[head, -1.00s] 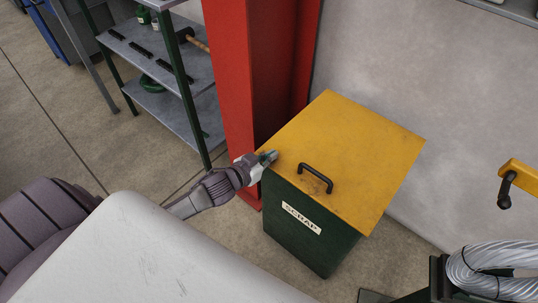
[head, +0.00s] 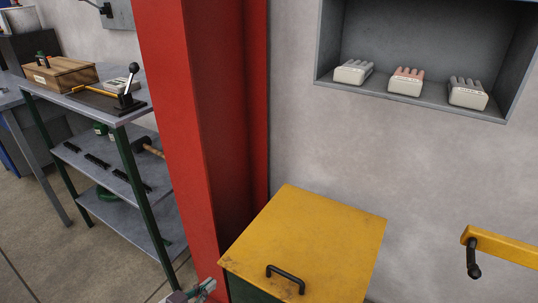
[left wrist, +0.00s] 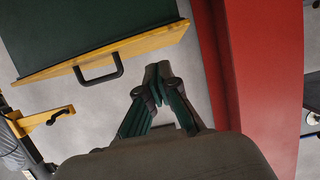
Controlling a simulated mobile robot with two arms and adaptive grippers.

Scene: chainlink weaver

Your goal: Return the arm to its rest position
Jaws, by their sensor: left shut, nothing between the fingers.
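My left gripper (head: 192,293) shows at the bottom edge of the head view, just left of the scrap bin's yellow lid (head: 310,240). In the left wrist view its fingers (left wrist: 157,85) are shut with nothing between them. They are apart from the bin's black handle (left wrist: 99,72). The rest of my left arm is below the head view. My right gripper is not in view.
A red column (head: 195,130) stands right beside the bin, with a shelf rack (head: 130,165) left of it. A wall niche (head: 415,95) holds three pairs of gloves. A yellow arm with a black crank (head: 505,247) juts in at right.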

